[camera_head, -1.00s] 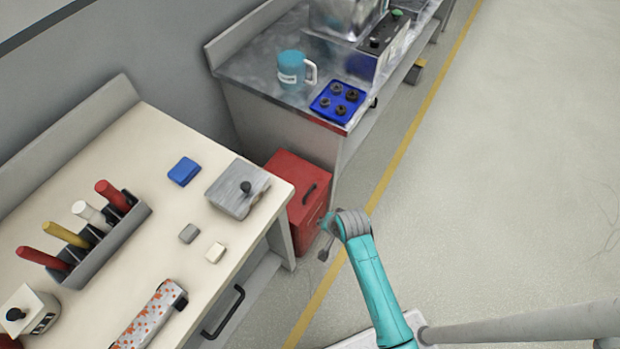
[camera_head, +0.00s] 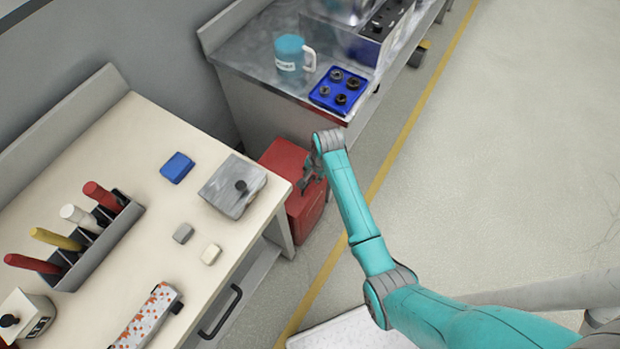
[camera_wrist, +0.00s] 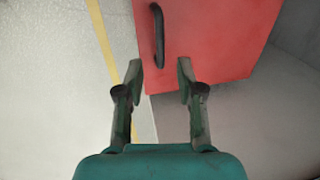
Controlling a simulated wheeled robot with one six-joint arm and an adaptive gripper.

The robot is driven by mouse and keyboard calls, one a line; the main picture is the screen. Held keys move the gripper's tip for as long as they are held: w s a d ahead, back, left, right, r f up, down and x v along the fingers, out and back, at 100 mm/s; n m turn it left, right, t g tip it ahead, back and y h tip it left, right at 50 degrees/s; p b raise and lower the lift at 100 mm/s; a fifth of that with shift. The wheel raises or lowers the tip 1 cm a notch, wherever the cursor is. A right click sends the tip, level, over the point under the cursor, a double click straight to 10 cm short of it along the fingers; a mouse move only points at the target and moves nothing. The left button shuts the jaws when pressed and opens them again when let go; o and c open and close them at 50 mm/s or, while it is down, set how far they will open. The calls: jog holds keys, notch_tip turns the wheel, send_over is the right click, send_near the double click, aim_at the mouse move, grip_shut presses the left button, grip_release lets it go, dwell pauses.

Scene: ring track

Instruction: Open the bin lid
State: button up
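The red bin (camera_head: 286,158) stands on the floor in the gap between the cream workbench and the metal counter. In the wrist view its red top (camera_wrist: 215,40) fills the upper right, with a dark bar handle (camera_wrist: 158,36) near its left edge. The lid looks shut. My gripper (camera_wrist: 160,70) is open and empty, its two fingertips apart just below the handle's lower end in the picture. In the head view my gripper (camera_head: 309,184) is over the bin and my arm hides part of the bin and its handle.
The metal counter (camera_head: 250,60) behind holds a blue mug (camera_head: 290,58) and a blue tray (camera_head: 338,90). The floor at right is clear.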

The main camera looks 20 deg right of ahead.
aim_at(309, 181)
jog(key=shift+w+a+f, duration=0.1)
jog(key=shift+w+f, duration=0.05)
jog(key=shift+f, duration=0.75)
jog(key=shift+w+a+f, duration=0.1)
jog(key=shift+a+f, duration=0.05)
jog(key=shift+f, duration=0.7)
jog(key=shift+w+a+f, duration=0.1)
jog(key=shift+w+f, duration=0.05)
jog(key=shift+f, duration=0.75)
grip_shut()
